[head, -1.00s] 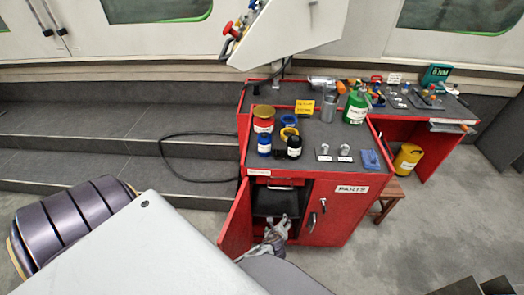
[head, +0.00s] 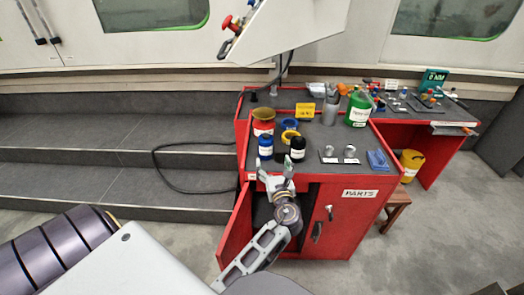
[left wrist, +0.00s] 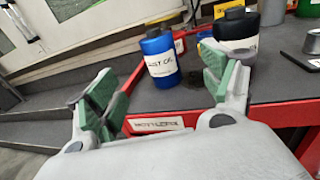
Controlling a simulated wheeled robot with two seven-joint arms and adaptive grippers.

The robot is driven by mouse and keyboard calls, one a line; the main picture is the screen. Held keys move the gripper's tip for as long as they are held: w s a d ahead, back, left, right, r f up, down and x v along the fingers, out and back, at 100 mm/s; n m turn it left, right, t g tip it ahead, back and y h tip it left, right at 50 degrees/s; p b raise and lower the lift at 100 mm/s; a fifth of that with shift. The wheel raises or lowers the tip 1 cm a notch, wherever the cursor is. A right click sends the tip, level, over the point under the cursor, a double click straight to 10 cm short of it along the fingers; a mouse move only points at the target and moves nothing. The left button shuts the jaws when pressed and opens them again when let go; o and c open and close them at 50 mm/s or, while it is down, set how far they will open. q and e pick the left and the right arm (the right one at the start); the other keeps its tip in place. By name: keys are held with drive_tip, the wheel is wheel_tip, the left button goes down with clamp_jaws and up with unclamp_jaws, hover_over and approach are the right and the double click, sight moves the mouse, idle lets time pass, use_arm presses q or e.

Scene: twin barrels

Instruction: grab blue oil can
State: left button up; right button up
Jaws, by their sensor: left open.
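The blue oil can (head: 265,147) stands upright at the front left of the red bench's dark top. In the left wrist view the blue can (left wrist: 166,60) has a black cap and a white label ending in "OIL". My left gripper (head: 277,172) is just in front of the bench's front edge. Its green-padded fingers (left wrist: 164,92) are open and empty, with the can beyond them, between the fingertips in the picture and apart from them. My right gripper is not in view.
A black bottle (head: 297,148) stands right of the blue can, and a red can (head: 263,122) behind it. A yellow-and-blue item (head: 290,128) is also close. The red cabinet door (head: 236,228) hangs open below.

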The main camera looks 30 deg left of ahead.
sight(268, 146)
use_arm(q)
drive_tip(key=shift+r, duration=0.1)
idle(0.3)
drive_tip(key=b+x, duration=0.2)
drive_tip(key=x, duration=0.5)
drive_tip(key=shift+w+a, duration=0.4)
drive_tip(key=shift+w, duration=0.05)
drive_tip(key=shift+w+a, duration=0.15)
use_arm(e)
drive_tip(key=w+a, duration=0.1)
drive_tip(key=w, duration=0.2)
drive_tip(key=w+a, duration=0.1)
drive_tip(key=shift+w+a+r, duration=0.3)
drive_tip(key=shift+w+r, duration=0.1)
use_arm(q)
drive_tip(key=shift+w+a, duration=0.1)
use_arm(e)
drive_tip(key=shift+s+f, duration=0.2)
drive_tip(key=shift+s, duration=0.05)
